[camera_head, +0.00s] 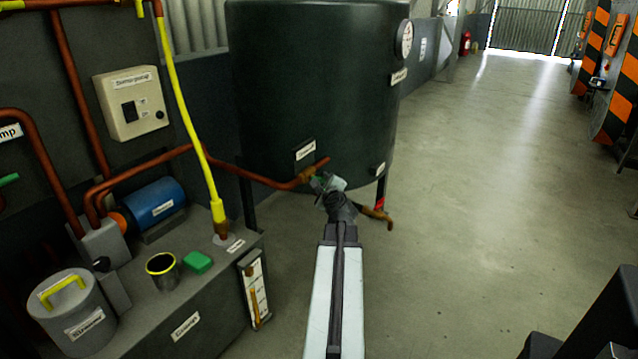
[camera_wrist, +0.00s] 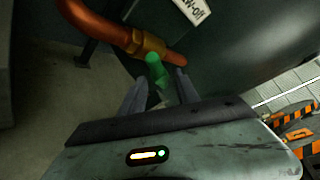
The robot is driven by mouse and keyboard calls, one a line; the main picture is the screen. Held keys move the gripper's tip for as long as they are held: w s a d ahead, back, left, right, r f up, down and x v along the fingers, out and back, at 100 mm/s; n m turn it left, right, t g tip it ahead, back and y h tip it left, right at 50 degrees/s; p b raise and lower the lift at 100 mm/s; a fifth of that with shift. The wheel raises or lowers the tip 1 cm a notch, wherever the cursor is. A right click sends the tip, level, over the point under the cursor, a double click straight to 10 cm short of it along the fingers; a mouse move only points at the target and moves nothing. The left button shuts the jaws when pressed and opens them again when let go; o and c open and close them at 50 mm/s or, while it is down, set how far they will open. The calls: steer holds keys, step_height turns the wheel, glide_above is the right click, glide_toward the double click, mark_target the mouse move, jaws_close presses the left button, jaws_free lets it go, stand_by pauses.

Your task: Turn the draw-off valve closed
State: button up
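The draw-off valve sits on the copper pipe low on the dark green tank (camera_head: 315,90). In the wrist view its green handle (camera_wrist: 155,68) stands out below a brass fitting (camera_wrist: 148,46). A partly cut-off label (camera_wrist: 192,10) ending in "-off" is above it. My gripper (camera_wrist: 161,78) is open, with one finger on each side of the green handle; I cannot tell whether either touches it. In the head view my gripper (camera_head: 327,183) is at the pipe end and mostly hides the handle.
A bench (camera_head: 205,285) at left carries a strainer pot (camera_head: 75,315), a small cup (camera_head: 162,270), a green block (camera_head: 198,262) and a blue motor (camera_head: 155,203). Another brass outlet with a red part (camera_head: 380,204) is right of my gripper.

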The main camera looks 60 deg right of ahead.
mark_target(322, 181)
steer(key=x, duration=0.3)
steer(key=shift+w+d+f, duration=0.15)
steer(key=shift+w+d, duration=0.1)
jaws_close()
steer(key=shift+r+p, duration=0.25)
steer(key=shift+p, duration=0.1)
steer(key=shift+r+m+g+y+p, duration=0.1)
steer(key=shift+m+g+y+p, duration=0.3)
steer(key=shift+p, duration=0.45)
steer(key=m+y+p, duration=0.1)
steer(key=y+p, duration=0.1)
steer(key=p, duration=0.1)
steer(key=m+g+y+p, duration=0.1)
steer(key=m+y+p, duration=0.1)
steer(key=p, duration=0.1)
steer(key=shift+y+p, duration=0.4)
steer(key=shift+a+f+m+y+p, duration=0.15)
steer(key=shift+m+y+p, duration=0.35)
steer(key=shift+y, duration=0.35)
steer(key=shift+d+f+m+y+p, duration=0.1)
steer(key=shift+f+m+y+p, duration=0.15)
steer(key=shift+y+p, duration=0.45)
steer(key=shift+a+y, duration=0.1)
steer(key=shift+y, duration=0.15)
